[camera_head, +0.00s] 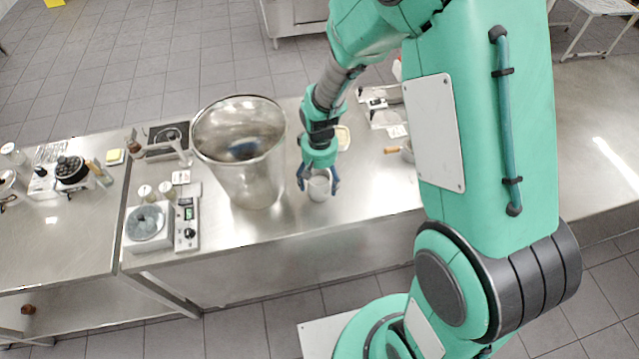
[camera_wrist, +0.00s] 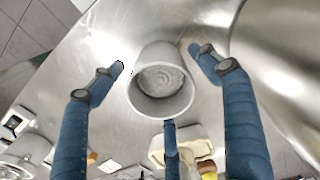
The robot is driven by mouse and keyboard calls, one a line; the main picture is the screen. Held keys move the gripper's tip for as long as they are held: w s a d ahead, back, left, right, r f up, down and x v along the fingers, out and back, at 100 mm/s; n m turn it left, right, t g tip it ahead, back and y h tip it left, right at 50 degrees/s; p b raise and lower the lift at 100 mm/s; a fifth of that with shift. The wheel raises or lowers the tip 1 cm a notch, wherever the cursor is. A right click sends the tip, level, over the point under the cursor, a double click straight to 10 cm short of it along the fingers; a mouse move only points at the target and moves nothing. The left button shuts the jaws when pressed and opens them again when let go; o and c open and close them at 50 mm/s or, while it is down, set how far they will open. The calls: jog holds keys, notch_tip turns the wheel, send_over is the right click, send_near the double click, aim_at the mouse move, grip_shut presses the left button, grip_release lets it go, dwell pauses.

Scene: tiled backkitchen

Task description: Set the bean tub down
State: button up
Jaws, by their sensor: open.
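The bean tub, a small pale grey round tub (camera_head: 319,189), stands upright on the steel table (camera_head: 375,200), just right of a big steel pot. In the wrist view the tub (camera_wrist: 161,82) is seen from above, with a grey, grainy content inside. My gripper (camera_head: 318,182) is open, its blue fingers spread around the tub. In the wrist view the fingers of my gripper (camera_wrist: 158,66) show gaps to the tub's wall on the left and right. The third finger is below the tub in that view; I cannot tell whether it touches.
The big steel pot (camera_head: 240,165) stands close to the left. A cream dish (camera_head: 343,138) lies behind the gripper. A small pan with a wooden handle (camera_head: 393,150) is to the right. The table's front edge is near the tub.

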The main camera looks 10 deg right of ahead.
notch_tip(320, 180, up, 10)
jog(key=p, duration=0.1)
jog(key=shift+f, duration=0.2)
dwell(0.7)
jog(key=s+d+r+t, duration=0.15)
jog(key=s+r, duration=0.35)
jog(key=r, duration=0.5)
jog(key=s+d+r+t, duration=0.1)
jog(key=s+d+r, duration=0.25)
jog(key=r, duration=0.55)
jog(key=s+d+r+t, duration=0.1)
jog(key=s+r, duration=0.3)
jog(key=s, duration=0.3)
jog(key=s+d+r+m+t, duration=0.1)
jog(key=s+r+t, duration=0.1)
jog(key=s+r, duration=0.3)
jog(key=shift+s+r, duration=0.3)
jog(key=shift+s, duration=1.05)
jog(key=shift+f, duration=0.15)
notch_tip(320, 180, down, 4)
jog(key=b, duration=0.5)
jog(key=shift+f, duration=0.25)
